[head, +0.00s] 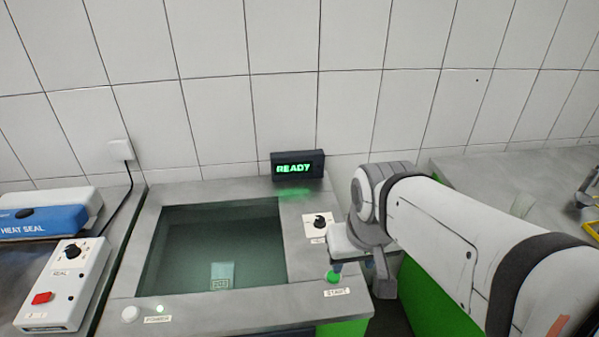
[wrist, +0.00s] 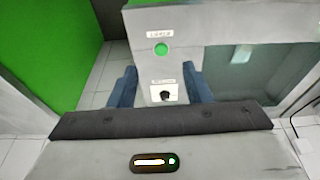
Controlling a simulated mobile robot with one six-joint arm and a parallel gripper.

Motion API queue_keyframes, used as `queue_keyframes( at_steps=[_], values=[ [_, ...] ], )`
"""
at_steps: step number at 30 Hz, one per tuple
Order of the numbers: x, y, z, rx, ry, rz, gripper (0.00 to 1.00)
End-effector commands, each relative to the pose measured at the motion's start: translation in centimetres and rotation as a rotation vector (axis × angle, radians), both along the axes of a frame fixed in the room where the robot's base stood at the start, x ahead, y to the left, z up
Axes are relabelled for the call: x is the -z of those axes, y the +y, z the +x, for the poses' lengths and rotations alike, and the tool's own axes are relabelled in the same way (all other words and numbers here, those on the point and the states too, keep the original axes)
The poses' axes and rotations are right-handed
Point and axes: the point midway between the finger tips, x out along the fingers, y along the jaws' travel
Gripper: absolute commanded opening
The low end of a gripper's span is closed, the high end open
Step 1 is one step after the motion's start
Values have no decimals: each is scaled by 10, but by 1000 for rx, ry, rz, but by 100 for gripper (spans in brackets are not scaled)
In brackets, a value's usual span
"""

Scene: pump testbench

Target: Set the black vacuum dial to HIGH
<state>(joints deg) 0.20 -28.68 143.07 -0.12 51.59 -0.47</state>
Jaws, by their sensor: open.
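A small black dial (head: 319,220) sits on a white plate on the steel rim, right of the sunken basin; its label is partly hidden by my gripper and too small to read. Its pointer direction is unclear. In the wrist view the dial (wrist: 165,96) shows between my two blue fingers, nearer the wrist housing than the green button. My gripper (wrist: 162,76) is open, with one finger on either side of the dial in that view. In the head view my gripper (head: 338,265) appears over the rim near the green START button (head: 333,277); contact cannot be told.
A display (head: 298,165) reads READY behind the basin (head: 215,245). A second black dial (head: 75,250), labelled SEAL, is on a white box with a red switch at left. A blue heat sealer (head: 42,220) lies behind it.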

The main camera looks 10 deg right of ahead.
Motion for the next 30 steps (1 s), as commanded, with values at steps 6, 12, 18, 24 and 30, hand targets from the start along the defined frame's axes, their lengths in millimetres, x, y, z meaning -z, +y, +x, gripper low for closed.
queue_keyframes(
  at_steps=[6, 12, 18, 24, 30],
  values=[
    [-7, -4, 43, -96, 40, -23, 53],
    [-2, -4, 122, -298, 106, -58, 53],
    [28, -3, 201, -507, 166, -81, 53],
    [69, -2, 258, -676, 212, -90, 53],
    [93, -1, 283, -761, 231, -93, 53]
  ],
)
